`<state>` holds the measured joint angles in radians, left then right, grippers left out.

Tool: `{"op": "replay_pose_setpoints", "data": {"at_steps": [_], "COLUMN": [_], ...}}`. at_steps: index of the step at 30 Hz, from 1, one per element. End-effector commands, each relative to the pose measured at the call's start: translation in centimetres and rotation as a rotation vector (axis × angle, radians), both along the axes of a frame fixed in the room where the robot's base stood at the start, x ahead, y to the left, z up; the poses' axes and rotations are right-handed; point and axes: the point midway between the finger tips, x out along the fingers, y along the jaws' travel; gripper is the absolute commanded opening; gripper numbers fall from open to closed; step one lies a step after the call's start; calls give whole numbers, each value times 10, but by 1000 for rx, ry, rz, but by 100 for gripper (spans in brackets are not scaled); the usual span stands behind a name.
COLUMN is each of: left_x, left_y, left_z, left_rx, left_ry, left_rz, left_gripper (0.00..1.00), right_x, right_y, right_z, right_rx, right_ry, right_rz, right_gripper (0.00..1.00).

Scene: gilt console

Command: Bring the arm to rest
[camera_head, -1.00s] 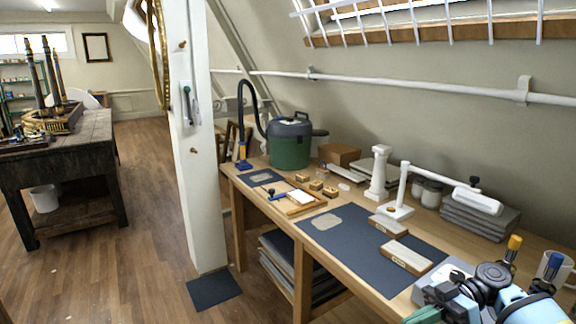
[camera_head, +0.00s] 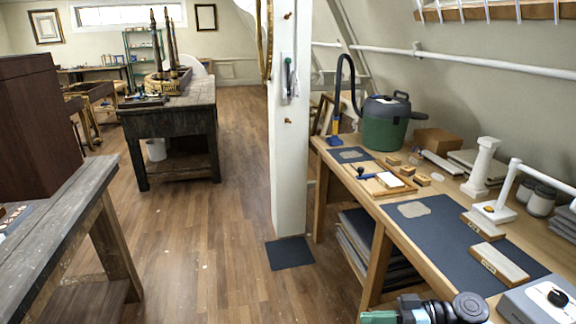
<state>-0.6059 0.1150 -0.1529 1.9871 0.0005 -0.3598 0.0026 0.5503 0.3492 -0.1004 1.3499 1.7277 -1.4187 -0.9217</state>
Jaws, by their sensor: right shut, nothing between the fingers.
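My right gripper (camera_head: 380,317) shows at the bottom edge, right of centre, as a teal piece on a dark wrist. It is low in front of the workbench (camera_head: 345,190), and the frame's bottom edge cuts it off. It is shut, with nothing seen in it. My left gripper is out of view.
The workbench holds a dark blue mat (camera_head: 440,236), pale blocks (camera_head: 498,264), a grey box (camera_head: 540,300), a white column (camera_head: 482,168) and a green vacuum (camera_head: 386,124). A white post (camera_head: 290,130) stands left of it. Open floor (camera_head: 215,225) lies between this bench and a grey table (camera_head: 70,210).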

Motion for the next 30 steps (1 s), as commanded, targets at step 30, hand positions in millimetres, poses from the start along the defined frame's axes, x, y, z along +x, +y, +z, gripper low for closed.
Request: {"op": "replay_pose_setpoints", "data": {"at_steps": [30], "left_x": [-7], "left_y": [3], "left_z": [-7], "left_rx": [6], "left_ry": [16], "left_rz": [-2], "left_gripper": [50], "right_x": [150], "right_y": [-201], "right_z": [-24], "right_rx": [-763], "right_ry": [-426], "right_rz": [-1201], "right_gripper": [0]}}
